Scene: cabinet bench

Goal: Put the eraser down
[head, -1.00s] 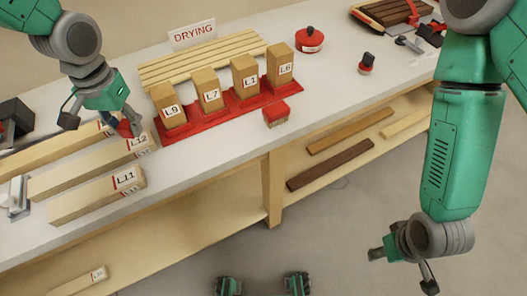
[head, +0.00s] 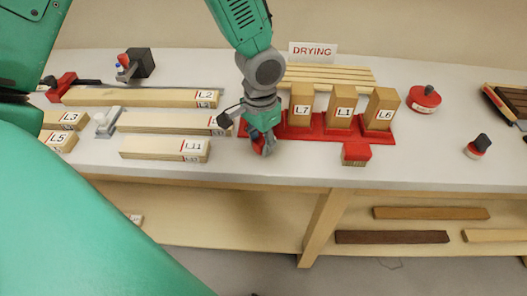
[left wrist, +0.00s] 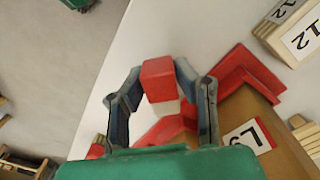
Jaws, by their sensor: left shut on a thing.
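The eraser is a small red block with a whitish lower part, seen in the left wrist view (left wrist: 160,82). My left gripper (head: 262,145) is shut on it, with one finger on each side. In the head view the gripper hangs over the bench, at the left end of the red rack (head: 310,133), and mostly hides the eraser. I cannot tell whether the eraser touches the bench top. The L9 block (left wrist: 232,125) stands beside the gripper in the left wrist view. My right gripper is out of view.
Blocks L7 (head: 301,103), L1 (head: 342,106) and L6 (head: 381,108) stand in the rack. Another red block (head: 356,153) sits in front of it. Long labelled beams, including L11 (head: 165,149), lie left. Bare bench top (head: 420,160) lies to the right.

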